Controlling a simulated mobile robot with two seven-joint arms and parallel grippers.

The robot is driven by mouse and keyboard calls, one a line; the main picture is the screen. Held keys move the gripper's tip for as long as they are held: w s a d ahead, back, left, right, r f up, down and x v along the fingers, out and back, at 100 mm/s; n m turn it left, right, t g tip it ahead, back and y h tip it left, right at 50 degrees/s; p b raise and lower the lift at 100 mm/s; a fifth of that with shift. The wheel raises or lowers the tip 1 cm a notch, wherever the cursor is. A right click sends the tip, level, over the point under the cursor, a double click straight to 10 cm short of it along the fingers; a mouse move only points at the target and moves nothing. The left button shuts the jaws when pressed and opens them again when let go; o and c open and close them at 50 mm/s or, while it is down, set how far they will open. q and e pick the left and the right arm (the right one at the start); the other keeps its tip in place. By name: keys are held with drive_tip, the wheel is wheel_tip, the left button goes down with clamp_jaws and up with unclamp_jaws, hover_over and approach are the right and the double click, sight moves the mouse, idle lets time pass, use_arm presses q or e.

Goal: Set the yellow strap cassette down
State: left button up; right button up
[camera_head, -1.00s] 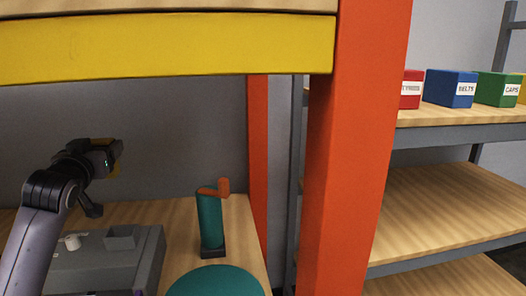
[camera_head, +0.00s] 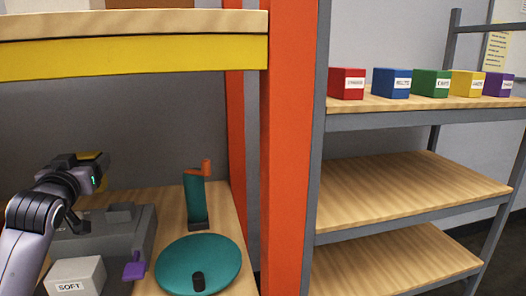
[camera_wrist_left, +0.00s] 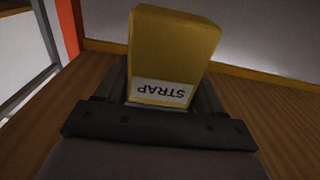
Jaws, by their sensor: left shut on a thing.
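The yellow strap cassette (camera_wrist_left: 172,45) fills the top middle of the left wrist view, its white STRAP label upside down there. My left gripper (camera_wrist_left: 163,92) is shut on it. In the head view my left gripper (camera_head: 92,172) is at the left, above the grey machine, and only a little yellow of the cassette (camera_head: 92,156) shows behind the jaws. The cassette is held in the air over the wooden bench (camera_head: 168,196). My right gripper is in neither view.
A grey machine (camera_head: 125,232) with a purple tab, a white SOFT box (camera_head: 76,277), a teal round plate (camera_head: 220,258) and a teal stand (camera_head: 195,200) crowd the bench. Beyond an orange post (camera_head: 290,150), a rack holds several labelled boxes (camera_head: 391,82) on top; its middle shelf (camera_head: 410,190) is bare.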

sight(105, 189)
use_arm(q)
drive_tip(key=shift+m+h, duration=0.3)
drive_tip(key=shift+h, duration=0.2)
drive_tip(key=d+f, duration=0.1)
drive_tip(key=f, duration=0.1)
drive_tip(key=d+f, duration=0.1)
drive_tip(key=f, duration=0.1)
drive_tip(key=d+f, duration=0.1)
drive_tip(key=shift+s+d+f, duration=0.25)
drive_tip(key=shift+s+f, duration=0.05)
drive_tip(key=shift+f, duration=0.1)
drive_tip(key=s+d+f+m+h+p, duration=0.1)
drive_tip(key=s+d+f, duration=0.5)
drive_tip(key=s, duration=0.3)
drive_tip(key=s+d+f+h, duration=0.1)
drive_tip(key=s+d+f, duration=0.5)
drive_tip(key=s, duration=0.4)
drive_tip(key=shift+s+d+f+m+h+p, duration=0.15)
drive_tip(key=shift+d+f+m+h+p, duration=0.25)
drive_tip(key=shift+f, duration=0.1)
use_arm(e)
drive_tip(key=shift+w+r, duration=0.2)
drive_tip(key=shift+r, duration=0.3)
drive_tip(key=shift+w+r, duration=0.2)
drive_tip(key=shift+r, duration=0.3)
